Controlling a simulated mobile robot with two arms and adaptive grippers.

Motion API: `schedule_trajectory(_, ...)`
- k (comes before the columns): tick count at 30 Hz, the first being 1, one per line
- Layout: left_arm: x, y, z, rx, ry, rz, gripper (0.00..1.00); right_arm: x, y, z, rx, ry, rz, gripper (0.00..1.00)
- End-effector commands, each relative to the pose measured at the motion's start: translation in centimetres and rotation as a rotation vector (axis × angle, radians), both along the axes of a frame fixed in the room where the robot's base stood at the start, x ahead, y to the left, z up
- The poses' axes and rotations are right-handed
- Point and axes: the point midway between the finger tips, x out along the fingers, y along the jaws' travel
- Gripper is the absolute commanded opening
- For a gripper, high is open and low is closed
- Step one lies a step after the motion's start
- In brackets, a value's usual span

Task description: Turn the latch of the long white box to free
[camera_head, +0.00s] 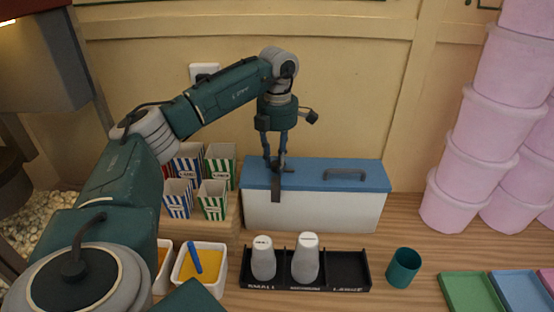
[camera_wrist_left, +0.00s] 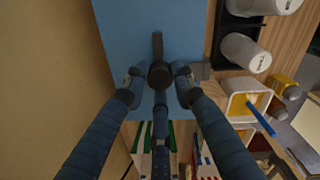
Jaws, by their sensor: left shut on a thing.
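The long white box (camera_head: 310,212) with a blue lid (camera_head: 325,172) stands against the back wall. My left gripper (camera_head: 277,160) points down at the left part of the lid. In the left wrist view its fingers (camera_wrist_left: 158,76) are on both sides of the latch's dark round knob (camera_wrist_left: 160,75), shut on it. A dark bar (camera_wrist_left: 157,45) runs from the knob along the lid's length. A dark grey strip (camera_head: 276,190) hangs over the box's front edge, below the gripper. My right gripper is not in view.
A grey handle (camera_head: 345,174) is on the lid's right part. Striped cartons (camera_head: 213,200) stand left of the box. A black tray (camera_head: 345,270) with two white cups, a teal cup (camera_head: 403,268) and a yellow-filled tub (camera_head: 200,266) are in front. Pink tubs (camera_head: 465,165) are stacked right.

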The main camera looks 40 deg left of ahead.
Motion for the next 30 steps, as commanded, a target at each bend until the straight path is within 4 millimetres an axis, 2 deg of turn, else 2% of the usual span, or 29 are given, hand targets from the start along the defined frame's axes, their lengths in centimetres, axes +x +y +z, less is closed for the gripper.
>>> schedule_trajectory(15, -0.03, 0.06, 0.0, 0.001, 0.001, 0.02, 0.0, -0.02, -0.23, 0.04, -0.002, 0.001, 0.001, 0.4)
schedule_trajectory(16, -0.03, 0.06, 0.0, 0.001, 0.001, 0.02, 0.29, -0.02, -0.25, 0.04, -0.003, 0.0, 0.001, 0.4)
schedule_trajectory(18, -0.03, 0.05, 0.0, 0.001, 0.001, 0.02, 0.43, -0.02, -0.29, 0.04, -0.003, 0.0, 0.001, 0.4)
schedule_trajectory(30, -0.04, 0.03, 0.52, 0.001, 0.002, 0.018, 0.45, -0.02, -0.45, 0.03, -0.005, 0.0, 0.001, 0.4)
